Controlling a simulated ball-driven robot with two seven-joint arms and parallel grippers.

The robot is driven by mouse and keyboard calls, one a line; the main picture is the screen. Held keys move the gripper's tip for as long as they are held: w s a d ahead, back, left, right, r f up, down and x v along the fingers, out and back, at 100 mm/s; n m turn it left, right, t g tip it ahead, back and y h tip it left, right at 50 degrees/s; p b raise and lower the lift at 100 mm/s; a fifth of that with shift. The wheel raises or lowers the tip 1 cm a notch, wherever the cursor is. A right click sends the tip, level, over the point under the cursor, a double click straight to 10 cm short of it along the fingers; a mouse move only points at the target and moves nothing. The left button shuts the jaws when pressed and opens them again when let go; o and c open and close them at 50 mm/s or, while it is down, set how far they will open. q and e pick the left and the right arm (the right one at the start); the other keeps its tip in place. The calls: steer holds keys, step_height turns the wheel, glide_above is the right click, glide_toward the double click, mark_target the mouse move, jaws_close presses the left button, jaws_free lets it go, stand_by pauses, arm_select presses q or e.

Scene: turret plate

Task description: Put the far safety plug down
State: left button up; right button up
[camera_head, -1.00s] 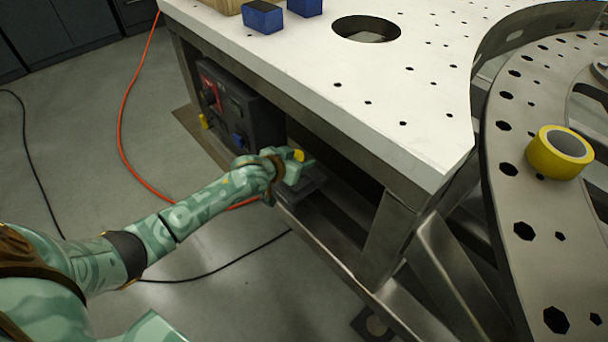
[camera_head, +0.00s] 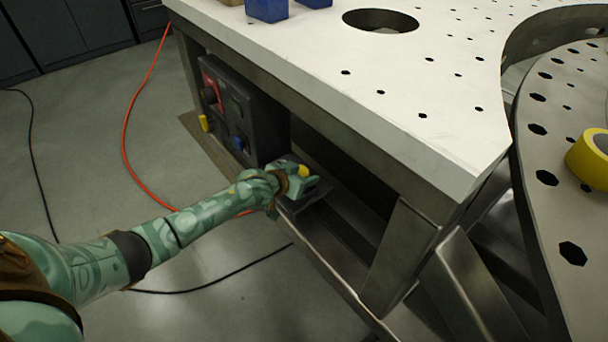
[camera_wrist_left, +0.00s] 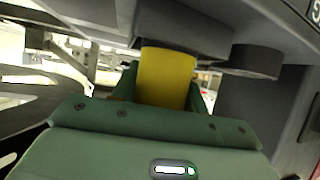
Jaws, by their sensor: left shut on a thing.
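My left gripper (camera_head: 304,181) reaches under the edge of the white table, beside a dark control panel. It is shut on a yellow safety plug (camera_head: 303,171), mostly hidden by the hand in the head view. The left wrist view shows the plug (camera_wrist_left: 166,78) as a yellow block between the green fingers, close to a dark grey part. The gripper is over or at a small dark shelf (camera_head: 312,204); I cannot tell whether the plug touches it. Another yellow piece (camera_head: 205,123) sits at the panel's left lower edge. My right gripper is out of view.
The control panel (camera_head: 245,112) carries red and blue parts. The white table top (camera_head: 330,58) overhangs the gripper, with metal frame legs (camera_head: 398,255) to the right. An orange cable (camera_head: 127,140) and black cables lie on the floor. Yellow tape (camera_head: 588,158) is at far right.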

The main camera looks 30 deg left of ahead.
arm_select(q)
steer(key=o, duration=1.1)
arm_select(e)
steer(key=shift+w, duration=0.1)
arm_select(q)
steer(key=shift+s+r+p, duration=0.15)
steer(key=shift+r+p, duration=0.1)
steer(key=shift+p, duration=0.05)
steer(key=p+v, duration=0.2)
steer(key=shift+s+r, duration=0.2)
steer(key=shift+r, duration=0.25)
steer(key=p+v, duration=0.1)
steer(key=v, duration=0.2)
steer(key=p+v, duration=0.2)
steer(key=v, duration=0.1)
steer(key=p+v, duration=0.2)
steer(key=shift+s+a+f, duration=0.15)
steer(key=shift+s, duration=0.4)
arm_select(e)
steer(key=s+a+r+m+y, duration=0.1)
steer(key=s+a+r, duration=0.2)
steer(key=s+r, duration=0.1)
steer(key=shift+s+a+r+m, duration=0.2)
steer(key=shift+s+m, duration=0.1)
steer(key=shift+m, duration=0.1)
arm_select(q)
steer(key=shift+f, duration=0.1)
